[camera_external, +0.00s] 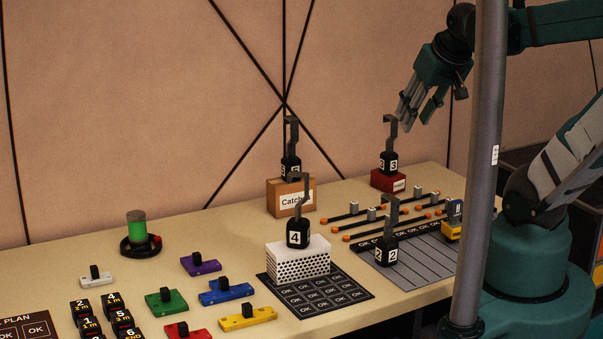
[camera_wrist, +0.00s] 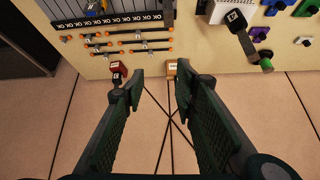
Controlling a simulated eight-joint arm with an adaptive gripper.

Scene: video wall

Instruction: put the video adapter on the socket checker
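No thing is readably labelled as the video adapter or the socket checker, so I cannot tell which they are. A blue and yellow device (camera_external: 453,229) sits at the table's right end; it also shows in the wrist view (camera_wrist: 93,7). A small red box (camera_external: 388,182) with a white label stands at the back right, with a black hooked piece marked 3 (camera_external: 389,163) on top. My gripper (camera_external: 417,120) is open and empty, high above the back right of the table.
A "Catch" box (camera_external: 280,199) and a white perforated block (camera_external: 298,266) carry numbered black hooked pieces. Black rods (camera_external: 375,219) lie near a grey slotted panel (camera_external: 425,262). Coloured blocks (camera_external: 226,292) and a green cylinder (camera_external: 137,227) are left. A grey pole (camera_external: 483,120) hides the right end.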

